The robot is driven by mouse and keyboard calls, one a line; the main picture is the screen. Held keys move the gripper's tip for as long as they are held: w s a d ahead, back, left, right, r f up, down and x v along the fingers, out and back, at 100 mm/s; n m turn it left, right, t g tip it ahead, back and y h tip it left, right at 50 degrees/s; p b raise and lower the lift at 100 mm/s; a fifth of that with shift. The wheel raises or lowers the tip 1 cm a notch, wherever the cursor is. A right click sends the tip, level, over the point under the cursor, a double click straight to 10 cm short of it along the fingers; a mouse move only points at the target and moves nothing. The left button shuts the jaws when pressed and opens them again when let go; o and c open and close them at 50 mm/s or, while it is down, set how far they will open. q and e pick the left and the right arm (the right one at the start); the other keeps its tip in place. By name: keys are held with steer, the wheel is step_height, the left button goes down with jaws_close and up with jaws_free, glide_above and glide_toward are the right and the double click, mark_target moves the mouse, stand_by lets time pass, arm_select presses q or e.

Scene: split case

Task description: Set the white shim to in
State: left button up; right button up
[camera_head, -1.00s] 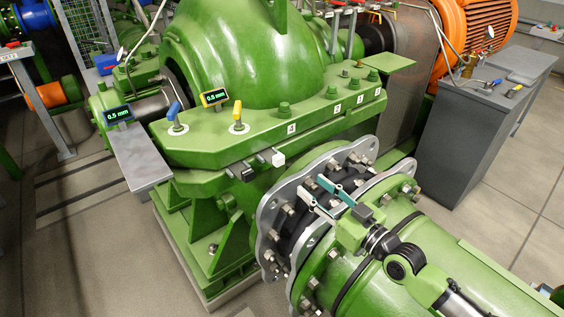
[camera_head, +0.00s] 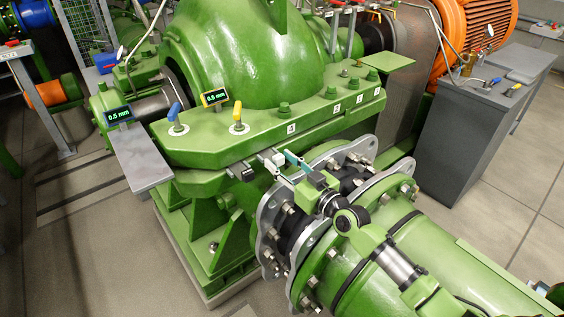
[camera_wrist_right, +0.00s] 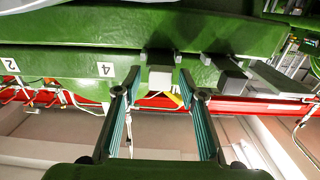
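The white shim (camera_head: 277,158) sticks out of the seam below the green casing's upper flange (camera_head: 290,136). In the right wrist view the white shim (camera_wrist_right: 161,78) is a pale block on a dark holder. My right gripper (camera_head: 280,161) is open, with its fingertips at the shim, one on each side. In the right wrist view the right gripper (camera_wrist_right: 159,80) shows a gap between each teal-padded finger and the shim; contact is not visible. The fingers partly hide the shim in the head view. My left gripper is not in view.
A dark grey shim (camera_head: 240,172) juts out left of the white one; it also shows in the right wrist view (camera_wrist_right: 230,78). Bolted pipe flanges (camera_head: 385,186) lie below my right arm.

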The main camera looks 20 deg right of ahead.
mark_target(271, 154)
jaws_close()
steer(key=shift+b+x, duration=0.95)
steer(key=shift+x, duration=1.45)
steer(key=shift+r, duration=0.15)
steer(key=shift+c, duration=2.2)
jaws_free()
steer(key=o, duration=0.4)
steer(key=shift+o, duration=0.2)
steer(key=shift+w+a, duration=0.1)
steer(key=shift+w, duration=0.05)
